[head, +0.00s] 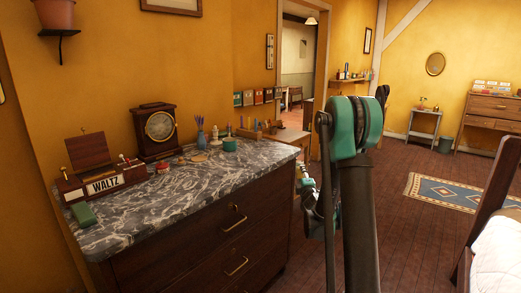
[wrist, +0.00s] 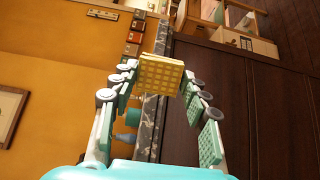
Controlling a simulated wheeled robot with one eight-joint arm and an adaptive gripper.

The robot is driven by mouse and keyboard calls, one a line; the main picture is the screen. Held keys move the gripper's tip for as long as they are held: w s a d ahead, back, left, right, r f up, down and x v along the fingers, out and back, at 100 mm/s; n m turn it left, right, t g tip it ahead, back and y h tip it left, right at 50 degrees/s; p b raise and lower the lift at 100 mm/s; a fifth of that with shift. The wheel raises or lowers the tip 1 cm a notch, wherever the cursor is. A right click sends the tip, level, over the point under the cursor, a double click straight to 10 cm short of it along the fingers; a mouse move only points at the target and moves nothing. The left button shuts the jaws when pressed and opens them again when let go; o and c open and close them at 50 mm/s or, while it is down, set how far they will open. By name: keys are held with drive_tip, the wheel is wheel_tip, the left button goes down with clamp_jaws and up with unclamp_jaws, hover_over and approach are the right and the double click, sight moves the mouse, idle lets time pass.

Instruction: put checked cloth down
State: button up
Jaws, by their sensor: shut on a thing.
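The checked cloth (wrist: 160,76) shows in the wrist view as a small yellow folded block with a grid pattern. My gripper (wrist: 158,80) is shut on it, with a finger on each side. In the head view my gripper (head: 309,190) is low, past the right end of the marble-topped dresser, partly hidden by my arm. I cannot make out the cloth in the head view.
The marble top (head: 190,190) has a clock (head: 156,127), a WALTZ box (head: 103,185), a green block (head: 83,214) and a teal tin (head: 230,144). Its front middle is bare. A small table (head: 290,137) stands beyond. Open floor (head: 405,235) lies right.

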drive_tip(key=shift+w+a+f, duration=0.15)
drive_tip(key=shift+w+f, duration=0.05)
drive_tip(key=shift+w, duration=0.05)
idle(0.8)
